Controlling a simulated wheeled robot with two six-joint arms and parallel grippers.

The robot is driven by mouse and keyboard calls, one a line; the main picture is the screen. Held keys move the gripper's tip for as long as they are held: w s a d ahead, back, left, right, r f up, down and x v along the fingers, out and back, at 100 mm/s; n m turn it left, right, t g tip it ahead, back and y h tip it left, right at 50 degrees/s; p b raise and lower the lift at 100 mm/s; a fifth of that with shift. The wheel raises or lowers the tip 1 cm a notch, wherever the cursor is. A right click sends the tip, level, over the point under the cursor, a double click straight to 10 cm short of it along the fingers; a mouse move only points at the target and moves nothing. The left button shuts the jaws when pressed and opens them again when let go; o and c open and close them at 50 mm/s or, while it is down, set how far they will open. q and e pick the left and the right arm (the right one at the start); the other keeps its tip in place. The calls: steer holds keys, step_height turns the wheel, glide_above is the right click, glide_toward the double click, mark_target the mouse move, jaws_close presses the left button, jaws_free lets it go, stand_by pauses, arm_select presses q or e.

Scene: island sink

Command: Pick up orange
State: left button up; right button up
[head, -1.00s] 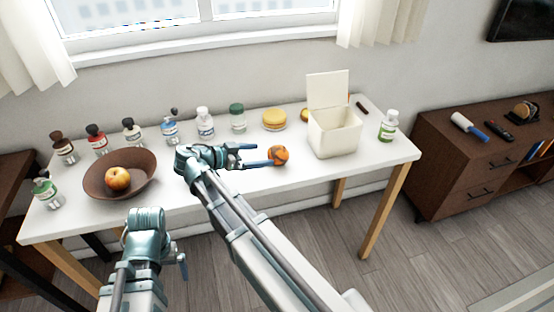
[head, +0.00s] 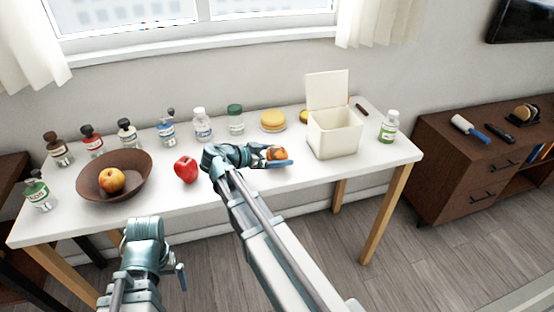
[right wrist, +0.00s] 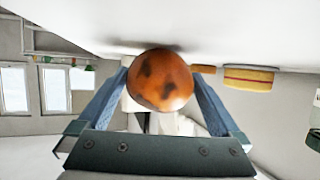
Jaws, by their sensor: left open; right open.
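The orange (head: 277,153), with dark patches, lies on the white table left of the white open box. My right gripper (head: 275,156) is open around it, with one finger on each side. In the right wrist view the orange (right wrist: 160,80) sits between the spread fingertips; whether they touch it I cannot tell. My left gripper (head: 181,277) is low at the front, apart from the table top, its fingers only partly visible and empty.
A white box (head: 334,135) with a raised lid stands right of the orange. A brown bowl (head: 140,170) holds a yellowish fruit (head: 111,181). Several bottles line the back.

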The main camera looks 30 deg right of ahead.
steer(key=c, duration=1.2)
steer(key=shift+r, duration=0.1)
steer(key=shift+c, duration=0.3)
